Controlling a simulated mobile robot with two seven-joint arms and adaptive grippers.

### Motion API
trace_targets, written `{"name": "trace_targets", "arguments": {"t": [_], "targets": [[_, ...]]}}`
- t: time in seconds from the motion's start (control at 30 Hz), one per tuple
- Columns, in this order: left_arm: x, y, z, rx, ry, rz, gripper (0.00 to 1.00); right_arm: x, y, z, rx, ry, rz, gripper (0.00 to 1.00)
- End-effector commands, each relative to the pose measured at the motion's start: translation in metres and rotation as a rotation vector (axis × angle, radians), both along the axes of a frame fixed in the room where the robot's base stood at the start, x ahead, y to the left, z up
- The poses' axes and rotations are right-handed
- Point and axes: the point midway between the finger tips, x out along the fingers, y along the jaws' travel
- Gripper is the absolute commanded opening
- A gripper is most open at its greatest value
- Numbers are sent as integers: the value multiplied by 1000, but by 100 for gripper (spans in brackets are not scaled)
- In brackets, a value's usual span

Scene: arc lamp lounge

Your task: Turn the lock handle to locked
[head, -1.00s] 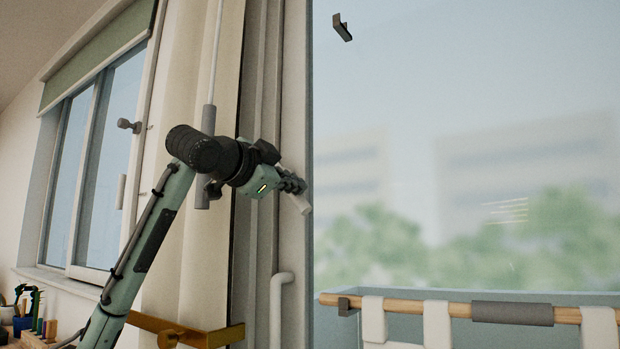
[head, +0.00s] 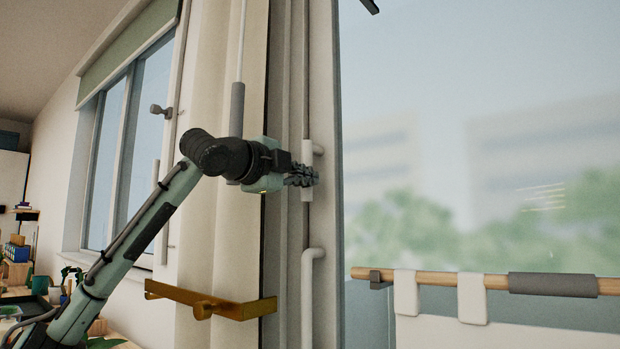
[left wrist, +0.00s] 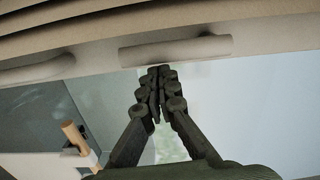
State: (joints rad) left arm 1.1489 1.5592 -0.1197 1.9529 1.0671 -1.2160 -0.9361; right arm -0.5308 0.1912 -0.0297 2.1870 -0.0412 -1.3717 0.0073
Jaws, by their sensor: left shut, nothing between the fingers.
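The pale lock handle (head: 307,150) is on the white door frame left of the large pane. It looks close to upright, with a short stub at its upper right. In the left wrist view the handle (left wrist: 175,48) is a pale rounded bar just beyond the fingertips. My left gripper (head: 315,176) is in front of the handle's lower part and hides some of it. In the left wrist view my left gripper's fingers (left wrist: 158,75) are closed together with nothing between them, and the bar lies outside them. Contact cannot be told. My right gripper is not seen.
A pale bent pull handle (head: 308,260) is lower on the frame. A brass bar (head: 210,302) crosses the curtain below my left arm. A wooden rail with a grey sleeve (head: 553,285) runs before the pane. A grey-handled rod (head: 237,112) hangs behind my wrist.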

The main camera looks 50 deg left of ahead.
Motion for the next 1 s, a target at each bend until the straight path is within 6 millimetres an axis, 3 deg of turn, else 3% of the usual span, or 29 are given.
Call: {"name": "trace_targets", "arguments": {"t": [0.63, 1.0], "targets": [[-1, 2, 0, -1, 0, 1, 0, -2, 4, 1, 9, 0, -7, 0], [-22, -3, 0, 6, 2, 7, 0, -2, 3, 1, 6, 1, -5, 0]]}}
